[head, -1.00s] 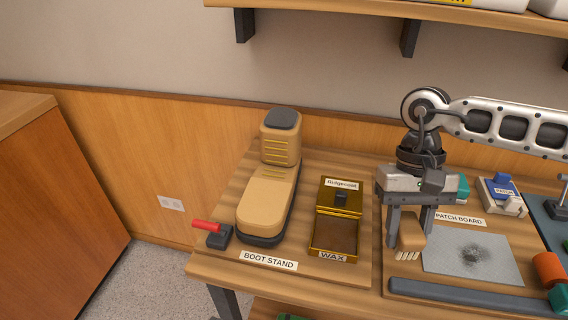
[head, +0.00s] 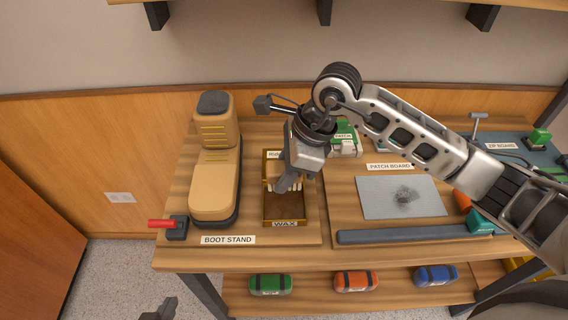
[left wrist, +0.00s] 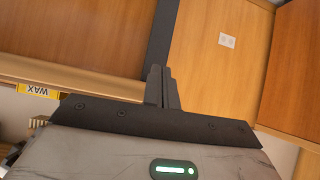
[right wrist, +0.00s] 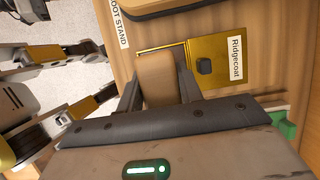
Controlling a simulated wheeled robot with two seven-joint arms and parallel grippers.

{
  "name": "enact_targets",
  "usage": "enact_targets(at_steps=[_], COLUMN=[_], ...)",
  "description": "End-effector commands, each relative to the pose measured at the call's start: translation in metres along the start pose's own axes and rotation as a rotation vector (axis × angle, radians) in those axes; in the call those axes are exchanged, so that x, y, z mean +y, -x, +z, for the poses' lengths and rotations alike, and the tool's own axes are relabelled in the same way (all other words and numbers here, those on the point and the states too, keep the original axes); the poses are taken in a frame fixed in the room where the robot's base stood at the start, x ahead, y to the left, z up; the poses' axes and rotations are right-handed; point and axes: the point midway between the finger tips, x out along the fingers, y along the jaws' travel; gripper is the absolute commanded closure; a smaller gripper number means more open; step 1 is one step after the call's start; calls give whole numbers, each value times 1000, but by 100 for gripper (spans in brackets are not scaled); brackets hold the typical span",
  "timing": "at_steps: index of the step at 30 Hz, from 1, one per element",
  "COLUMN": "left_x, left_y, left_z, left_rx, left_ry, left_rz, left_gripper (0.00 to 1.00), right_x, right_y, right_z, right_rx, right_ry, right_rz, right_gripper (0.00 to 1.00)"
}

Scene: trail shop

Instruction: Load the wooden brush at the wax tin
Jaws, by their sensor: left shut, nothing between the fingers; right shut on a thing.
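The wax tin (head: 285,207) stands open on the bench, its brown wax showing and its Ridgecoat lid at the back. My right gripper (head: 285,184) is shut on the wooden brush (head: 271,172), above the back part of the tin. The brush's pale bristles point down at the wax; I cannot tell whether they touch it. In the right wrist view the wooden brush (right wrist: 157,78) sits between the fingers, beside the gold lid (right wrist: 222,62). My left gripper (left wrist: 161,88) is shut and empty, low in front of the bench at the head view's bottom edge.
The boot (head: 215,170) on its stand is left of the tin, with a red-handled clamp (head: 172,226) at its front. The patch board with a stained grey sheet (head: 400,197) lies to the right, behind a dark bar (head: 400,233). Several rolls lie on the lower shelf.

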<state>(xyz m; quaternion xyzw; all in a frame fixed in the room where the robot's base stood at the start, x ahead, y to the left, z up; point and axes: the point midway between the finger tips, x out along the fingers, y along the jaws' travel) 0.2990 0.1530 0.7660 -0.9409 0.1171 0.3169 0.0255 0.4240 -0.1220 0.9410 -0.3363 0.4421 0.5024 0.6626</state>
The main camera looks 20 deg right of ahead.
Motion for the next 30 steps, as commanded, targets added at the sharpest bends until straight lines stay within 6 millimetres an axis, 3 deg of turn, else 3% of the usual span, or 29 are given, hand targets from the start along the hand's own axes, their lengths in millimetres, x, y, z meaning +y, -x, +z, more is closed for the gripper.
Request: enact_targets(at_steps=[8, 19, 30], left_x=[0, 5, 6], left_y=[-6, -11, -9], left_z=[8, 13, 14], left_rx=[-4, 7, 1], left_ry=[3, 10, 4], left_rz=[0, 13, 18], left_gripper=[100, 100, 100], right_x=[0, 0, 0], right_y=[-15, -50, -55], right_z=[-6, -21, -23], right_rx=[0, 0, 0], right_ry=[-10, -9, -7], right_rz=[-3, -2, -3], right_gripper=[82, 82, 82])
